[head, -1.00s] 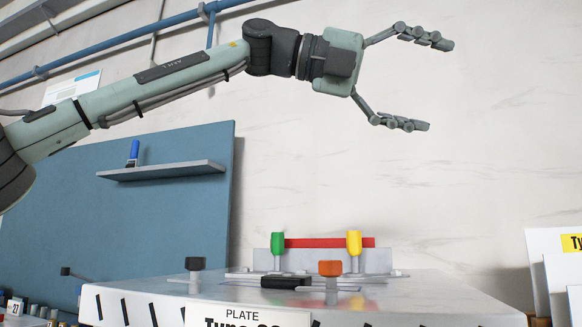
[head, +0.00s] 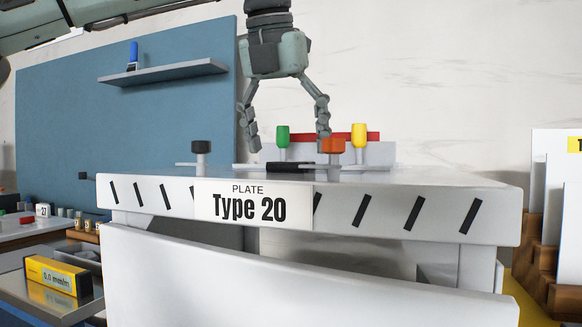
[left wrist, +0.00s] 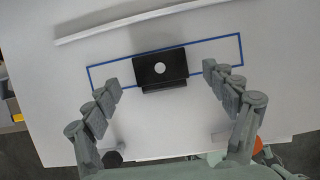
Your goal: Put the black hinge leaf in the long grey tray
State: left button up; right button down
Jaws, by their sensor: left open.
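The black hinge leaf (head: 288,167) lies flat on top of the white dispenser plate marked Type 20. In the left wrist view the leaf (left wrist: 150,73) is a dark block with a pale round spot, inside a blue outlined rectangle (left wrist: 222,36). My left gripper (head: 289,140) points down above the leaf. Its fingers are spread to either side of the leaf, open and empty. I cannot pick out the long grey tray for certain; a grey tray-like edge (head: 72,258) shows at the lower left. My right gripper is not in view.
A black knob (head: 201,146) and an orange knob (head: 332,146) stand near the plate's front. A yellow box (head: 58,276) is at lower left.

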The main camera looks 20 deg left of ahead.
pick_arm(q)
jog(key=shift+x, duration=0.85)
jog(key=shift+c, duration=0.2)
